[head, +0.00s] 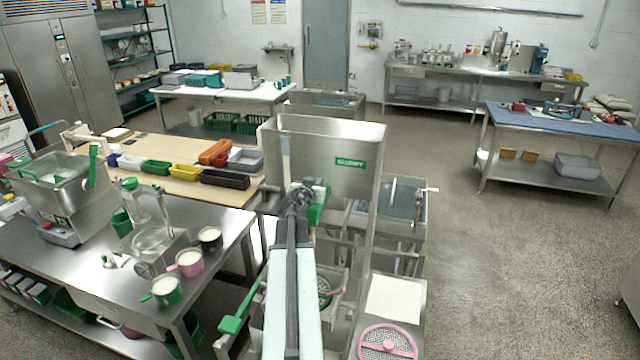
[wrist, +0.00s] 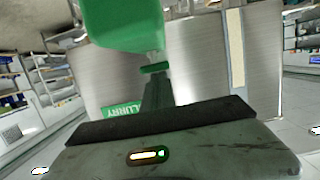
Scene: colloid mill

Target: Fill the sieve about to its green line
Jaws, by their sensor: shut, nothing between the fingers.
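A pink-rimmed round mesh sieve (head: 387,343) lies flat at the bottom right of the head view. I cannot make out a green line on it. A round green-rimmed mesh piece (head: 323,289) shows partly behind my arm. A tall steel hopper (head: 345,135) stands ahead with a green slurry label (head: 350,163) and a pale vertical strip; the hopper also fills the middle of the wrist view (wrist: 205,60). My gripper (head: 298,195) is shut and empty in front of the hopper. A green part (wrist: 122,22) is close in the wrist view; what it belongs to is unclear.
On the left steel table (head: 225,225) are green (head: 163,290), pink (head: 187,263) and black (head: 210,238) cups with pale contents. A white sheet (head: 393,298) lies behind the pink sieve. A sink (head: 400,195) is right of the hopper. Open floor lies right.

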